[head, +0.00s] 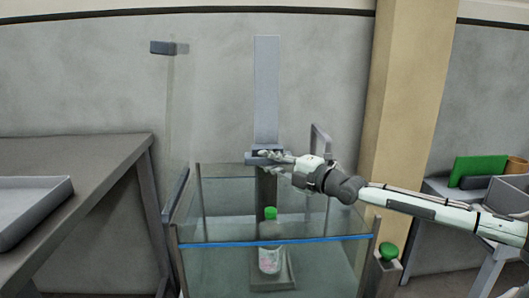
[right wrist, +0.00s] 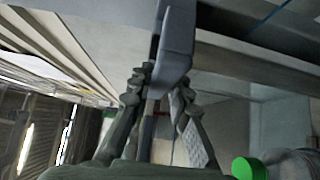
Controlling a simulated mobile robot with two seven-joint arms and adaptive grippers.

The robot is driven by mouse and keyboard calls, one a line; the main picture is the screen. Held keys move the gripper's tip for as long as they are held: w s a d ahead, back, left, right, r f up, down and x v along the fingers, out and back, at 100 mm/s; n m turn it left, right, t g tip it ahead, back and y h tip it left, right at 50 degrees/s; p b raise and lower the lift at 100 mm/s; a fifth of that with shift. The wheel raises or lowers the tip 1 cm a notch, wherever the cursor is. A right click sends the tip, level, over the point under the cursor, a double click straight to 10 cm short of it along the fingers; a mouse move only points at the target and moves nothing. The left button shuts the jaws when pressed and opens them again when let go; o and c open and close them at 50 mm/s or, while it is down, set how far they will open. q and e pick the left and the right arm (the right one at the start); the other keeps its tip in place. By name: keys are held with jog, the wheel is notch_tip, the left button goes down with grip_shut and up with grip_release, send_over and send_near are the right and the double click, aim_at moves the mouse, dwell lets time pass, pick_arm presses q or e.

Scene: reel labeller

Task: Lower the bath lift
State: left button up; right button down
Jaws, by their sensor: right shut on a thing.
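The bath is a glass tank (head: 200,262) with a blue line across its front. The lift has a tall grey upright plate (head: 267,90) at the back wall, with a grey handle block (head: 250,160) at its lower end. A bottle (head: 269,258) with a green cap stands upright on a small grey platform (head: 288,272) inside the tank; its cap shows in the right wrist view (right wrist: 243,168). My right gripper (head: 277,162) is shut on the handle block, above the tank's rear rim. In the right wrist view its fingers (right wrist: 158,92) lie either side of a grey bar (right wrist: 177,45).
A grey table (head: 85,160) with a tray (head: 30,205) stands left. A beige post (head: 400,110) rises behind my right arm. A green button (head: 388,251) sits by the tank's right corner. A bench with a green panel (head: 478,168) is at far right.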

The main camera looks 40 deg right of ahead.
pick_arm(q)
jog(key=shift+w+d+f, duration=0.2)
jog(key=shift+w+f, duration=0.1)
jog(key=shift+w, duration=0.15)
pick_arm(e)
jog(key=shift+d+f, duration=0.15)
jog(key=shift+f, duration=0.15)
jog(key=c, duration=1.4)
grip_release()
jog(key=shift+r, duration=0.1)
pick_arm(q)
jog(key=shift+s+a+r, duration=0.1)
jog(key=shift+s, duration=0.05)
pick_arm(e)
notch_tip(320, 180, up, 10)
jog(key=shift+r, duration=0.1)
